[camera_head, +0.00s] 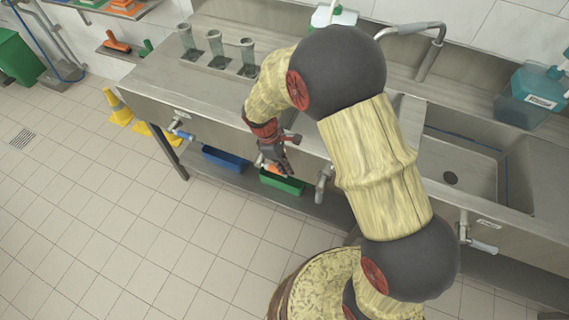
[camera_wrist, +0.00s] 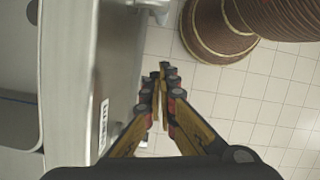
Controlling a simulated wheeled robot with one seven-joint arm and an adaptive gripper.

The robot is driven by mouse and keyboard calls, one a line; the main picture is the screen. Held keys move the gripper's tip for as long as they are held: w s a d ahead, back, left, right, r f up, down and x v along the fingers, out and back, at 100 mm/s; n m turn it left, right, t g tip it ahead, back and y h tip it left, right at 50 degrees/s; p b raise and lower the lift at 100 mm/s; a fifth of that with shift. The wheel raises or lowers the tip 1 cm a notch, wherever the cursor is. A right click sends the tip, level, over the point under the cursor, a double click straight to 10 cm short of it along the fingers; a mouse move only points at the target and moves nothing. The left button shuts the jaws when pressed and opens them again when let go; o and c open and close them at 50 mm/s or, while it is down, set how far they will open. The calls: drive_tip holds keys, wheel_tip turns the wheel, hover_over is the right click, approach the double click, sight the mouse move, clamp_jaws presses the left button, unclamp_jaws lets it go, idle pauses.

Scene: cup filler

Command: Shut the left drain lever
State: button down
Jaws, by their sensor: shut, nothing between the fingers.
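My gripper (camera_head: 276,163) is shut and empty, low in front of the steel counter's front face. In the wrist view its fingertips (camera_wrist: 162,72) meet over the floor, just off that face. A grey lever (camera_head: 322,184) hangs down from the front to the right of my gripper, apart from it. A grey lever end (camera_wrist: 152,8) shows at the top edge of the wrist view. Another grey lever (camera_head: 482,246) under the right basin points sideways to the right. A small orange part (camera_head: 276,170) shows at my fingertips, mostly hidden. I cannot tell if it touches them.
A blue-handled valve (camera_head: 181,134) sticks out at the counter's left. A blue bin (camera_head: 225,159) and a green bin (camera_head: 282,182) sit on the low shelf. Three cups (camera_head: 215,45) stand on the counter (camera_head: 165,80). The tiled floor in front is clear.

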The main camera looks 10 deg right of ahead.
sight(319, 196)
drive_tip(key=s+d+f+b, duration=0.1)
drive_tip(key=d+f+b, duration=0.1)
drive_tip(key=f, duration=0.4)
drive_tip(key=s+d+f+b, duration=0.2)
drive_tip(key=d+f, duration=0.3)
drive_tip(key=f, duration=0.1)
drive_tip(key=shift+s+f+b, duration=0.25)
drive_tip(key=shift+f+b, duration=0.05)
drive_tip(key=shift+b, duration=0.05)
